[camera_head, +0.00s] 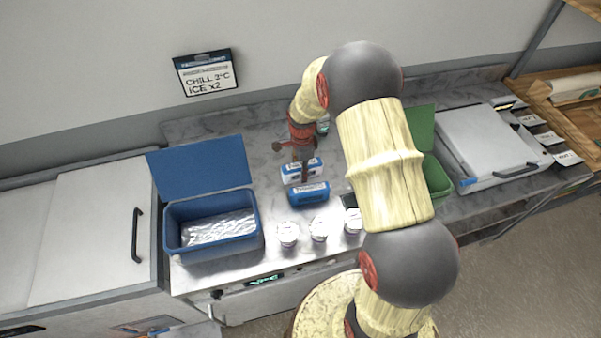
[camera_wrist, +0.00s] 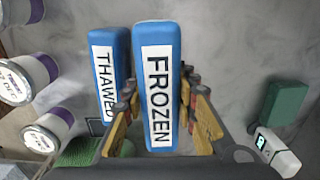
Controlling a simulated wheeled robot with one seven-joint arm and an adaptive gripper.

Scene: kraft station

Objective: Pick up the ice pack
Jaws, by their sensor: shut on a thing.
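A blue ice pack with a white label reading FROZEN (camera_wrist: 159,85) stands between my gripper's fingers in the wrist view. My gripper (camera_wrist: 160,97) is shut on it, one finger on each side. In the head view my gripper (camera_head: 300,158) is over this ice pack (camera_head: 301,174) on the metal counter. I cannot tell whether the pack is clear of the counter. A second blue pack labelled THAWED (camera_wrist: 108,75) is close beside it on the left in the wrist view. In the head view the second pack (camera_head: 309,195) lies on the nearer side.
An open blue cooler (camera_head: 180,238) with a silvery lining stands at left, its lid raised. Three white-lidded cups (camera_head: 318,231) line the counter's front. A green box (camera_head: 437,178) is partly behind my arm. A white device (camera_wrist: 276,151) shows in the wrist view.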

